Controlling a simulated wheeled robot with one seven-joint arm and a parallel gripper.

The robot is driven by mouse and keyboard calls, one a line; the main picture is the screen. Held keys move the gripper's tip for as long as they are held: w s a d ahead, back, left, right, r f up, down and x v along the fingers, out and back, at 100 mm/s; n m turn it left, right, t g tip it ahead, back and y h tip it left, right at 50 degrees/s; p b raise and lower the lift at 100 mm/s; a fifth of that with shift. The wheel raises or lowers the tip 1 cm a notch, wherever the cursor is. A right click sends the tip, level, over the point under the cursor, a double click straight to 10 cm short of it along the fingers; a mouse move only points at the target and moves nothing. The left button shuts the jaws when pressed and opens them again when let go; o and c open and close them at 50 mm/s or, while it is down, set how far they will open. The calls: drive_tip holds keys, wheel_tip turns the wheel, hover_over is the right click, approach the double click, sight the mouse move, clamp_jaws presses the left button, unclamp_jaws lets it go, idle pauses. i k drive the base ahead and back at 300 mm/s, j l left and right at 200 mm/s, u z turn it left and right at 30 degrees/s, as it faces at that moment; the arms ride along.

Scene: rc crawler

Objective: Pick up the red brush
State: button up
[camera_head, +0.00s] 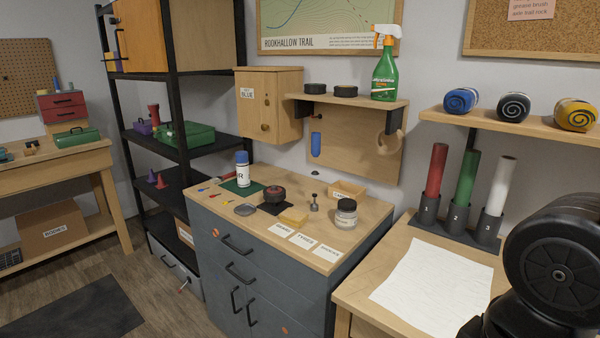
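I cannot clearly make out a red brush. Several small coloured pieces (204,189), some of them red, lie at the left end of the grey cabinet's wooden top (350,238), too small to identify. A thin piece with a red tip (184,285) shows at the grey drawer low beside the cabinet; I cannot tell what it is. A red roll (435,171) stands in holder slot 1 on the right bench. My gripper is not in view; only dark round links of my arm show at the lower right.
A white sheet (436,285) lies on the right bench. Black shelving (187,215) stands left of the cabinet. The floor (165,300) in front is open, with a dark mat.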

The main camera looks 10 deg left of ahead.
sight(219, 179)
drive_tip(key=i+j+z, duration=0.15)
drive_tip(key=j, duration=0.2)
drive_tip(key=i+j+z, duration=0.2)
drive_tip(key=j, duration=0.15)
drive_tip(key=i+j+z, duration=0.15)
drive_tip(key=j, duration=0.2)
drive_tip(key=j+z, duration=0.15)
drive_tip(key=j, duration=0.25)
drive_tip(key=i+j, duration=0.1)
drive_tip(key=j, duration=0.4)
drive_tip(key=i+j, duration=0.15)
drive_tip(key=j, duration=0.35)
drive_tip(key=i+j, duration=0.1)
drive_tip(key=j, duration=0.4)
drive_tip(key=i+j, duration=0.15)
drive_tip(key=j, duration=0.35)
drive_tip(key=i+j, duration=0.1)
drive_tip(key=j, duration=0.45)
drive_tip(key=i+j, duration=0.15)
drive_tip(key=j, duration=0.35)
drive_tip(key=i+j, duration=0.1)
drive_tip(key=j, duration=0.4)
drive_tip(key=i+j, duration=0.15)
drive_tip(key=j, duration=0.35)
